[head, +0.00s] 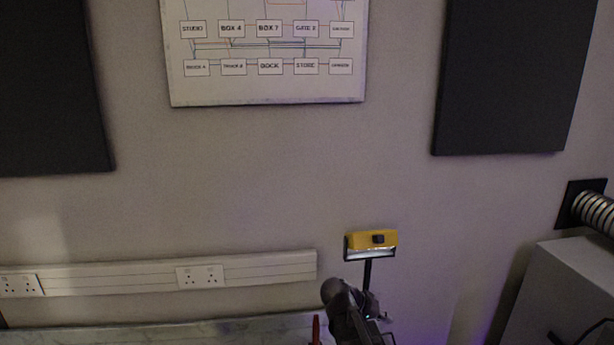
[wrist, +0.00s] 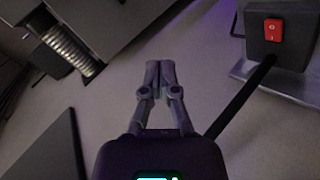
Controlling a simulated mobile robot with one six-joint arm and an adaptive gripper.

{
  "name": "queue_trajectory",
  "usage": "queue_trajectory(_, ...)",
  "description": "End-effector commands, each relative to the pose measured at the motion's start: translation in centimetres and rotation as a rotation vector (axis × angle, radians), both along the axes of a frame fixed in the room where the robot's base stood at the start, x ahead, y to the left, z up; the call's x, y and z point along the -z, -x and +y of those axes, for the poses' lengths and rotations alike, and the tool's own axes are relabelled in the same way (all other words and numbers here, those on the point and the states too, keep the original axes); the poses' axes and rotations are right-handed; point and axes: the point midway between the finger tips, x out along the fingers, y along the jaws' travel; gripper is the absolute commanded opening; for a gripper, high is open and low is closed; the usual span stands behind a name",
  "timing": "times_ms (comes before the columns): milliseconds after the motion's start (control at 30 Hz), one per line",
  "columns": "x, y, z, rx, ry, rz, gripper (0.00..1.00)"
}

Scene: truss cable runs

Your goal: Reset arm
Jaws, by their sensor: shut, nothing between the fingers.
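My gripper (wrist: 160,72) points away from the wrist camera, with its two grey fingers together and nothing between them. Bare wall lies beyond the fingertips in the wrist view. In the head view my dark arm shows at the bottom, right of centre; the fingers cannot be made out there.
A yellow work lamp (head: 372,239) on a black stem stands close behind my arm. A red switch (wrist: 273,31) on a dark box is at the upper right of the wrist view. A ribbed duct (head: 596,211) and grey cabinet (head: 560,285) are at right. Socket trunking (head: 130,278) runs along the wall.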

Motion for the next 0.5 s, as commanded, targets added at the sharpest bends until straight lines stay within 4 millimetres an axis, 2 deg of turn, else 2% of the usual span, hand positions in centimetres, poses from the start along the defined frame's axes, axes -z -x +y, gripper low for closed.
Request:
queue_trajectory(33,1.4,1.2,-0.3,-0.005,-0.057,0.032,0.00)
queue_trajectory(200,4.9,4.0,-0.1,-0.044,-0.257,0.130,0.00)
queue_trajectory(500,9.2,8.6,1.9,-0.152,-0.613,0.242,0.00)
